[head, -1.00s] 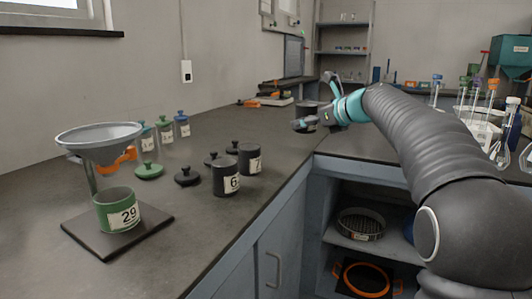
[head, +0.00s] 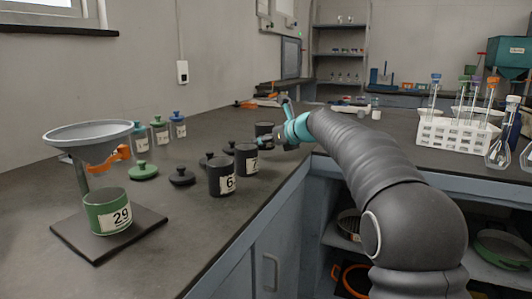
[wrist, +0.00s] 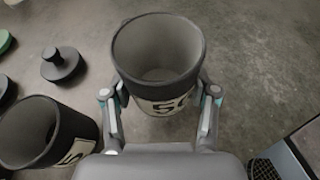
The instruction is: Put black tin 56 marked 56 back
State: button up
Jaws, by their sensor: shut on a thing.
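My gripper (head: 276,135) is shut on black tin 56 (head: 264,129). In the wrist view, black tin 56 (wrist: 158,48) is upright and without a lid, between the two fingers of my gripper (wrist: 162,88). Its inside looks empty, and its pale label shows a 5 and part of a second digit. Whether its base touches the counter cannot be told. Two other black tins, one with a 6 showing (head: 222,178) and one with a 7 showing (head: 246,160), stand nearer the camera. One black tin (wrist: 32,132) shows at lower left in the wrist view.
Black lids (head: 182,177) and a green lid (head: 143,171) lie left of the tins. Green tin 29 (head: 108,212) stands under a funnel (head: 92,138). Several small jars (head: 160,131) stand by the wall. The counter's front edge runs close on the right.

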notch_tip(320, 180, down, 4)
jog(key=shift+r+b, duration=0.2)
jog(key=shift+b, duration=0.4)
jog(key=o, duration=1.2)
jog(key=shift+s+d, duration=0.1)
jog(key=v, duration=1.1)
jog(key=shift+s+d+r, duration=0.25)
